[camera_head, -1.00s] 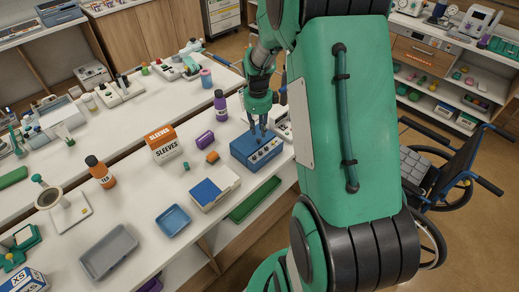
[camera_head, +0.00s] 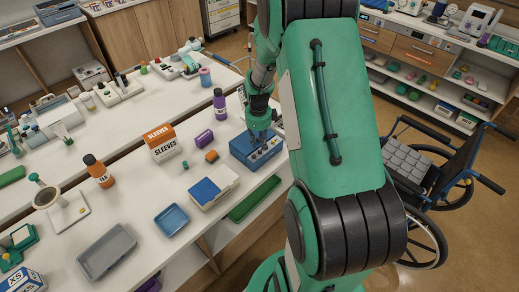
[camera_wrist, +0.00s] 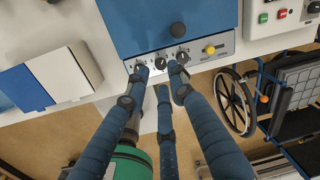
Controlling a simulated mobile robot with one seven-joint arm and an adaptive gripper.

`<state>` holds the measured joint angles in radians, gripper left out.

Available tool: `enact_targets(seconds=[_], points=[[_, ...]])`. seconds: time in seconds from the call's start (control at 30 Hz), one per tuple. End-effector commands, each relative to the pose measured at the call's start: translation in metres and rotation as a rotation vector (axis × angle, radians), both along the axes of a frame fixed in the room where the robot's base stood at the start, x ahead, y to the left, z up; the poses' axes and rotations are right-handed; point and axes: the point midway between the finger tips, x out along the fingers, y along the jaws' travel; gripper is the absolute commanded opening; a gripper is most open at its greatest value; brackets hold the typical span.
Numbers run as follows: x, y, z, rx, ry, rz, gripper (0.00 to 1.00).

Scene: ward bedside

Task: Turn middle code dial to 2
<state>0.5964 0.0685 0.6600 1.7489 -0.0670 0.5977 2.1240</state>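The blue code box (camera_head: 250,148) stands near the front edge of the bench, below my gripper (camera_head: 262,137). In the wrist view its top (camera_wrist: 175,25) is blue, and its pale front panel (camera_wrist: 225,47) carries a row of dark dials and a yellow knob (camera_wrist: 210,50). The middle code dial (camera_wrist: 160,63) shows between the fingertips of my gripper (camera_wrist: 158,72). The fingers are spread apart, with gaps beside that dial. One fingertip partly covers the left dial (camera_wrist: 138,68); another is close below the right dial (camera_wrist: 180,57). The dial settings are too small to read.
A wheelchair (camera_head: 430,170) stands on the floor at right.

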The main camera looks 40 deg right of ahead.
Motion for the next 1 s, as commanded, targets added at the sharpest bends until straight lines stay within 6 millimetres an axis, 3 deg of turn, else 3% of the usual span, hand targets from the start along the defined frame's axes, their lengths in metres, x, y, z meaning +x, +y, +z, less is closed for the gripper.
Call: enact_targets(seconds=[0.3, 0.77, 0.9, 1.0], points=[[0.002, -0.003, -0.037, 0.000, -0.001, 0.000, 0.23], [0.002, -0.003, -0.043, -0.001, -0.002, 0.000, 0.23], [0.002, -0.003, -0.043, -0.001, -0.002, 0.000, 0.00], [0.002, -0.003, -0.043, -0.001, -0.002, 0.000, 0.00]])
